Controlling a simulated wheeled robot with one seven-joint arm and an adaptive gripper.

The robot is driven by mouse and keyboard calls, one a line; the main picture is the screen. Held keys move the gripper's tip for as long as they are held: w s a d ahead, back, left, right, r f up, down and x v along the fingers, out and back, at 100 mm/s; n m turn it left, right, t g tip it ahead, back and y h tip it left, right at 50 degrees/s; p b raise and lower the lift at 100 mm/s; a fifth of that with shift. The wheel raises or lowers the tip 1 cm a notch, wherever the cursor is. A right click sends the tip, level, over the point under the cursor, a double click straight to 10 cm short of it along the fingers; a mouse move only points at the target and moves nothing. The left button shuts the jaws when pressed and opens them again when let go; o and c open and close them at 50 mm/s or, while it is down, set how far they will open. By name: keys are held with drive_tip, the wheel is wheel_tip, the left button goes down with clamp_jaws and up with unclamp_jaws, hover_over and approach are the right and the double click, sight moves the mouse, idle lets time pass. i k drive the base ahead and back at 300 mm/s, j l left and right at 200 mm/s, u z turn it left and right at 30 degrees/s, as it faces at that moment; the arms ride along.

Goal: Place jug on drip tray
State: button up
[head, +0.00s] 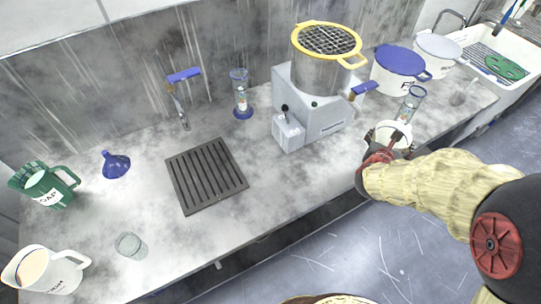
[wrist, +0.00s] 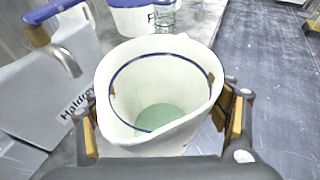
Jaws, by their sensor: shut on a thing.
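A white jug (wrist: 125,80) with a blue line round its inside and pale green at its bottom is between the fingers of my gripper (wrist: 163,122). The gripper is shut on the jug, one finger on each side. In the head view the jug (head: 379,132) is upright or nearly so by the counter's front edge, right of the grey machine, partly hidden by my gripper (head: 388,148). I cannot tell whether its base touches the counter. The black slatted drip tray (head: 240,190) lies empty on the counter, well to the left, below a blue-handled tap (head: 180,95).
The grey machine (head: 325,120) with a yellow-rimmed sieve stands between jug and tray. Blue-lidded (head: 395,75) and white-lidded (head: 437,50) tubs and a glass cylinder (head: 411,105) stand behind the jug. A green jug (head: 60,185), blue funnel (head: 115,165), glass (head: 130,245) and another white jug (head: 60,275) are left.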

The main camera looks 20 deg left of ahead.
sight(207, 167)
drive_tip(key=i+u, duration=0.1)
drive_tip(key=u, duration=1.05)
